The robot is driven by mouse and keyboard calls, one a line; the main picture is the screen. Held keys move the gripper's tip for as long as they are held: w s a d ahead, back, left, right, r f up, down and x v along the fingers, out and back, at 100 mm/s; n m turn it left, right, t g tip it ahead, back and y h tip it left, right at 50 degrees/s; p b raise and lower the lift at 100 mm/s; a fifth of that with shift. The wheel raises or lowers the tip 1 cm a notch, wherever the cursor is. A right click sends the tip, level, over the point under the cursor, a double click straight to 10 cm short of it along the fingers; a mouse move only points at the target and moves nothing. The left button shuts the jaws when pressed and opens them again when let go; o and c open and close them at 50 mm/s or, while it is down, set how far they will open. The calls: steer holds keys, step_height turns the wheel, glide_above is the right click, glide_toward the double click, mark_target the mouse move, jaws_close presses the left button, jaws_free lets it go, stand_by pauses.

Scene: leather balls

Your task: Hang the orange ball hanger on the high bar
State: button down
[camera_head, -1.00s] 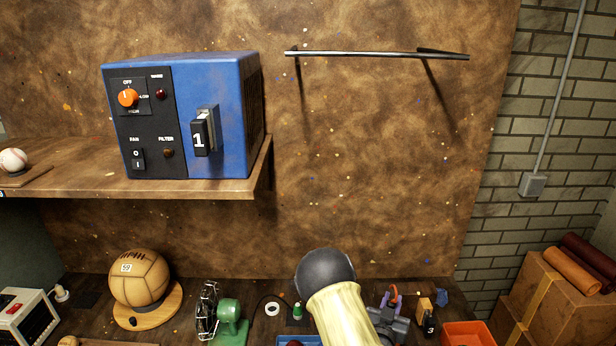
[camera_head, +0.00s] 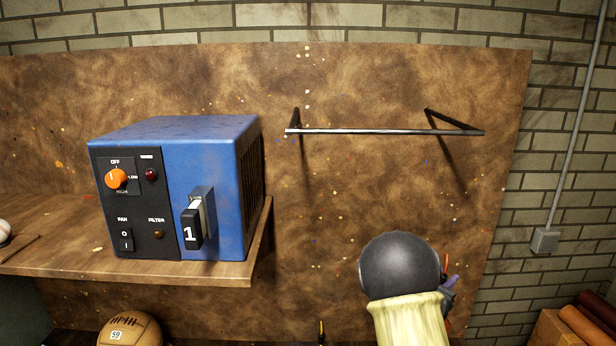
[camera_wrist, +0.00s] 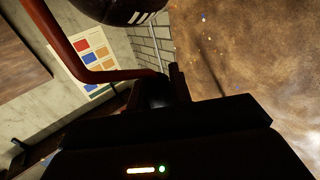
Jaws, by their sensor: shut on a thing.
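The high bar (camera_head: 385,131) is a thin metal rod on two dark brackets on the brown speckled wall panel, upper right in the head view, with nothing on it. My gripper (camera_wrist: 172,88) is shut on a bent reddish-orange rod (camera_wrist: 102,76) in the wrist view, which I take for the orange ball hanger. A dark ball with white stripes (camera_wrist: 125,10) shows beside the rod at the top edge; how they join is out of frame. In the head view my arm hides most of the gripper and hanger, which are low and right of the bar's middle.
A blue box (camera_head: 210,190) with a numbered handle stands on a wooden shelf (camera_head: 130,268) left of the bar. A tan ball (camera_head: 130,330) is below. The panel between shelf and arm is clear. A brick wall (camera_head: 550,180) with a conduit is at right.

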steer(key=shift+s, duration=0.1)
steer(key=shift+s+f, duration=0.1)
steer(key=shift+f, duration=0.15)
steer(key=s+a+f+n+t+y+b, duration=0.1)
steer(key=a+f+n+t+y+b, duration=0.1)
steer(key=a+f+b, duration=0.4)
steer(key=s+a+f+n+t+y+b, duration=0.1)
steer(key=a+f+n+y+b, duration=0.4)
steer(key=f, duration=1)
steer(key=s+a+f+n+t+y+b, duration=0.2)
steer(key=a+f+y+b, duration=0.5)
steer(key=f, duration=0.4)
steer(key=shift+a+n+t, duration=0.35)
steer(key=shift+n+t, duration=0.35)
steer(key=shift+t, duration=0.3)
steer(key=shift+w, duration=0.1)
